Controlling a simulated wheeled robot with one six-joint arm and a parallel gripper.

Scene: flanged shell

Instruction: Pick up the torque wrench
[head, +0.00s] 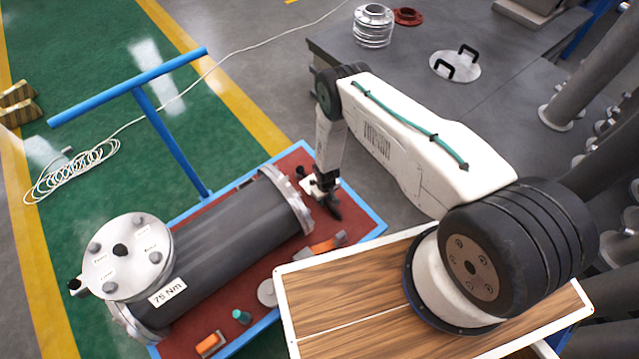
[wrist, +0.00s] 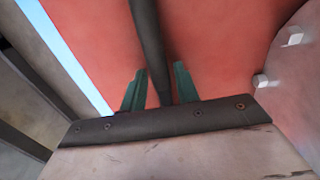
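A dark bar (wrist: 148,40), which looks like the torque wrench's shaft, runs over the red surface in the wrist view. It passes between the two green fingers of my gripper (wrist: 159,70). The fingers stand apart, with a gap on each side of the bar, so my gripper is open around it and not clamped. In the head view my gripper (head: 327,196) is low over the red cart top, just right of the shell's flange. The wrench's ends are hidden or out of view, and I cannot tell its whole length.
The grey flanged shell (head: 225,235) lies on the red cart (head: 360,222), close beside my gripper; its flange (wrist: 296,62) shows at right in the wrist view. An orange-and-grey tool (head: 322,245) lies nearby. A blue T-handle (head: 150,90) rises from the cart's far edge.

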